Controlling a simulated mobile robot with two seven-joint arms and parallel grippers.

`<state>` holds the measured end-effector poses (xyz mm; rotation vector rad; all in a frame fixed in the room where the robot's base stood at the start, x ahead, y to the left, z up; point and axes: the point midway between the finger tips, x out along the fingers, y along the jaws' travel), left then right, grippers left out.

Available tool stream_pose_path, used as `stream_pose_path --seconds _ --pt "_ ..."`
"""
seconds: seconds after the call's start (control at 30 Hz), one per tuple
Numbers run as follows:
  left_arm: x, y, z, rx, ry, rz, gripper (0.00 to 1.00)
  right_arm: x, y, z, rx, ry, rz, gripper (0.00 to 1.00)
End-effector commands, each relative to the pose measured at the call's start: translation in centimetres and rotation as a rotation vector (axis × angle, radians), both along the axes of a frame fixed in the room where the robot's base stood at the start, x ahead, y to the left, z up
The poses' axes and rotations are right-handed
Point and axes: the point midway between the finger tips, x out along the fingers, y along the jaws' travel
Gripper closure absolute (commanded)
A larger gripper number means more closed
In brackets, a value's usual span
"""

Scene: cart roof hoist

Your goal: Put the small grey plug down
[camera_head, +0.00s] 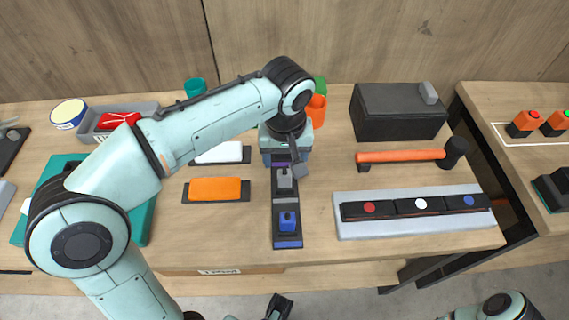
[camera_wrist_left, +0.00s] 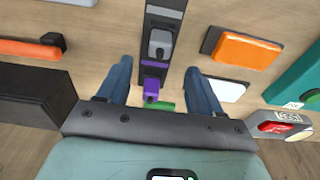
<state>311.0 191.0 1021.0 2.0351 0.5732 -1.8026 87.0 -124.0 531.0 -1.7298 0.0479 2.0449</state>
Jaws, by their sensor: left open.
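The small grey plug (camera_head: 285,178) stands on the grey section of a dark strip (camera_head: 279,209); it also shows in the left wrist view (camera_wrist_left: 160,42). My left gripper (camera_head: 286,155) points down over the strip's back end, its fingers apart. In the left wrist view the open fingers (camera_wrist_left: 160,92) are on either side of a purple plug (camera_wrist_left: 152,90) and clear of the grey plug. A blue plug (camera_head: 287,221) stands on the strip's front section.
A black box (camera_head: 396,118) with a grey block (camera_head: 428,92) on top stands at the back right. An orange-handled hammer (camera_head: 402,156) and a grey tray (camera_head: 415,230) lie right of the strip. An orange block (camera_head: 215,189) lies left. An orange cup (camera_head: 317,108) stands behind the gripper.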

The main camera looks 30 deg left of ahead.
Motion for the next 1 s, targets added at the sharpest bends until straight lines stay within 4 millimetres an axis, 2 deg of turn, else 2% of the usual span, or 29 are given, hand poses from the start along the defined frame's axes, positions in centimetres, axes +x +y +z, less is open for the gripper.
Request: stream_pose_path --seconds 0.03,0.1,0.3,1.0 --pt "0.0 -0.1 1.1 -0.001 -0.003 -0.001 0.35 0.0 0.0 0.3 0.0 0.002 0.0 1.0" --pt "-0.2 -0.2 2.1 -0.001 -0.002 0.0 0.35 -0.1 0.0 0.5 0.001 0.005 0.001 1.0" --pt "-0.4 -0.2 3.5 0.0 0.0 -0.001 0.35 -0.2 0.0 0.7 0.001 0.009 0.002 1.0" --pt "-0.4 -0.2 3.6 0.001 0.001 0.0 0.35 -0.2 0.0 0.7 0.0 0.009 0.002 1.0"
